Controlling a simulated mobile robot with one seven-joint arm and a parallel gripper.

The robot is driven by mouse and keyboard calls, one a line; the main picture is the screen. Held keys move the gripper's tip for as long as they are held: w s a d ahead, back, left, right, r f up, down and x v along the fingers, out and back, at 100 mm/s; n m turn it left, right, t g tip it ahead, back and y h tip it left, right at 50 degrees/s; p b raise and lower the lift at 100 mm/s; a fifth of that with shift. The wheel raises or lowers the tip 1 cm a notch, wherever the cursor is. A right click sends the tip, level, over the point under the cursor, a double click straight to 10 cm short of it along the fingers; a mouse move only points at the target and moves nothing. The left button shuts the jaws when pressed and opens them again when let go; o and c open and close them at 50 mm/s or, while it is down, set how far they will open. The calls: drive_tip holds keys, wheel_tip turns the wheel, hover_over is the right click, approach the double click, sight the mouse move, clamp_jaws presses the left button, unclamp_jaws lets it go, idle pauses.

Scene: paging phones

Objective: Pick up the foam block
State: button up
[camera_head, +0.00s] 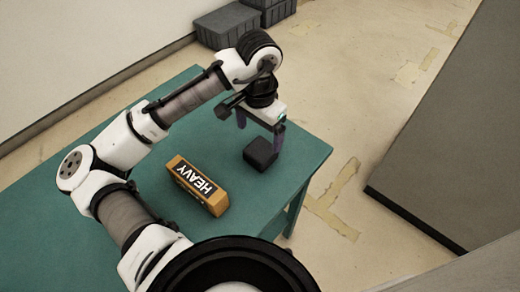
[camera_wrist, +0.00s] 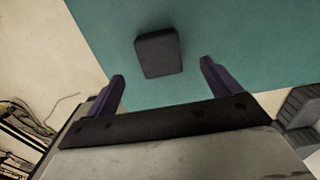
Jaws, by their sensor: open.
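The foam block, which I take to be the small black block (camera_head: 260,154), lies on the green table (camera_head: 310,152) near its right edge. It also shows in the wrist view (camera_wrist: 158,54), upper middle, laterally between my two fingers and beyond their tips. My gripper (camera_head: 260,130) is open and points down over the block. Its purple fingers also show in the wrist view (camera_wrist: 162,70), spread wide with nothing between them. In the head view the right finger overlaps the block's edge; I cannot tell whether they touch.
An orange box (camera_head: 198,186) labelled HEAVY lies on the table to the left of and nearer than the block. Grey crates (camera_head: 228,26) stand on the floor behind the table. A grey panel (camera_head: 440,130) stands at the right. The table's far left is clear.

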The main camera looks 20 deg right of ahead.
sight(261, 149)
drive_tip(key=f, duration=0.4)
drive_tip(key=f+p, duration=0.1)
drive_tip(key=f, duration=0.3)
drive_tip(key=shift+d+f, duration=0.2)
drive_tip(key=shift+f, duration=0.1)
drive_tip(key=shift+c, duration=0.3)
drive_tip(key=c, duration=1)
